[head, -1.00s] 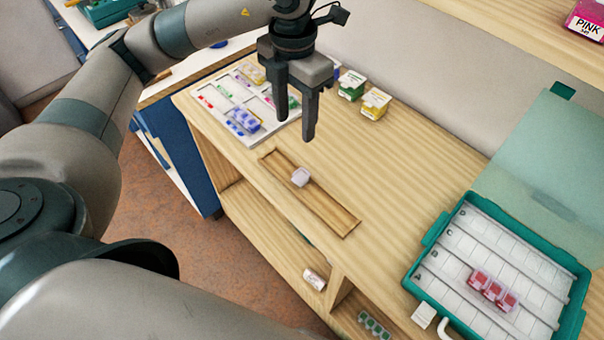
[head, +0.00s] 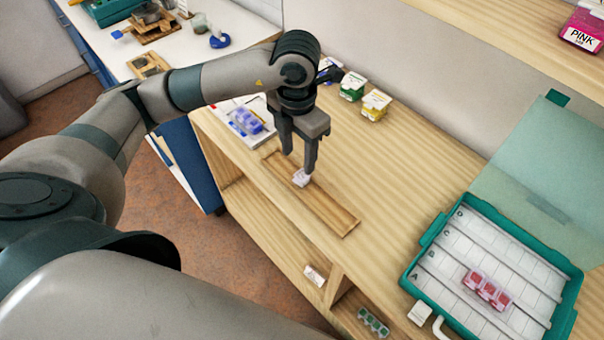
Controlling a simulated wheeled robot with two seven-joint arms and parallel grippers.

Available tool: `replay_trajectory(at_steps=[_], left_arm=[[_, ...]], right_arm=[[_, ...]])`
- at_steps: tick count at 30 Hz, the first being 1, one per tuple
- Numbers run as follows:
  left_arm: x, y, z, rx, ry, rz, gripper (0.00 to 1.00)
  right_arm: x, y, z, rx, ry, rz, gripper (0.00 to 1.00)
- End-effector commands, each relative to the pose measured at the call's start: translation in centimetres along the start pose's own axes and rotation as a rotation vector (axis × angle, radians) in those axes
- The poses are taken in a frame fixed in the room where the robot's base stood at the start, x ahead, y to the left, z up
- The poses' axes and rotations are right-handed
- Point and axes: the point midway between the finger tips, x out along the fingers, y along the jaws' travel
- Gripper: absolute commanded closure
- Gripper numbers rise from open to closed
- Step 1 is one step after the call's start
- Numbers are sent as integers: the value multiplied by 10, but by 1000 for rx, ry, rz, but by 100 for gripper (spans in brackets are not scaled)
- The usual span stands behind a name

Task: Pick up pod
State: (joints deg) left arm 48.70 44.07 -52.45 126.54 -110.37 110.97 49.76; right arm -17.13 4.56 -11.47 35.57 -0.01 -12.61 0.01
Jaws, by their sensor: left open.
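A small whitish pod (head: 301,179) sits in a shallow wooden tray (head: 335,214) on the wooden bench. My left gripper (head: 298,168) points down over the tray, with its jaws open and its fingertips right at the pod. One finger partly covers the pod's upper side. I cannot tell whether the fingers touch it. My right gripper is out of view.
A teal case (head: 412,284) with a lettered white grid and a row of red pods (head: 486,289) lies open at right. Blue pods (head: 245,121) lie on a white board behind my left gripper. Green (head: 351,87) and yellow (head: 375,105) boxes stand by the wall. The bench between tray and case is clear.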

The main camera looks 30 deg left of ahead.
Motion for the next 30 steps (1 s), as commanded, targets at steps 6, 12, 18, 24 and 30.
replay_trajectory(at_steps=[6,12,18,24,30], left_arm=[[21,0,0,0,2,-1,53],[24,0,0,-1,-1,0,53],[24,0,0,-1,0,0,53],[34,-4,1,-1,4,-1,53],[58,-7,4,-2,5,-1,53]], right_arm=[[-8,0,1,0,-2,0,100],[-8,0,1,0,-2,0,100],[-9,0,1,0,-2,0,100],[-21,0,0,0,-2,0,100],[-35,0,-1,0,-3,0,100]])
